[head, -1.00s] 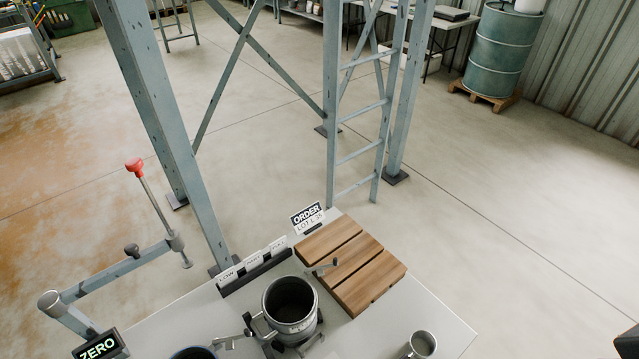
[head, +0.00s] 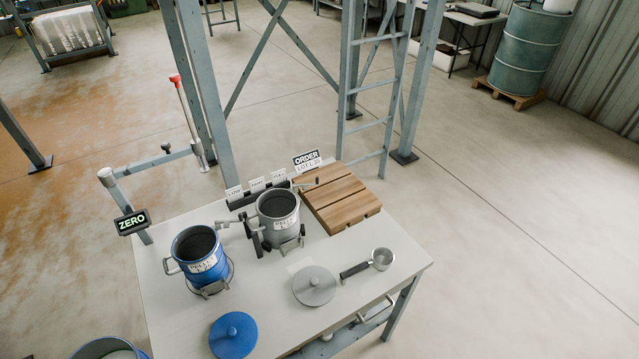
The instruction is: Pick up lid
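A grey round lid (head: 314,287) with a small knob lies flat on the white table, in front of the grey pot. A blue round lid (head: 233,336) with a knob lies at the table's front left. The grey pot (head: 279,214) stands open near the back of the table. The blue pot (head: 200,256) stands open to its left, with a paper label on its side. Neither of my grippers shows in the head view.
A scoop (head: 381,259) with a dark handle lies right of the grey lid. A slatted wooden board (head: 340,200) and an order sign (head: 307,160) are at the table's back. A ZERO display (head: 132,222) stands at the left edge. The right front of the white table (head: 398,283) is clear.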

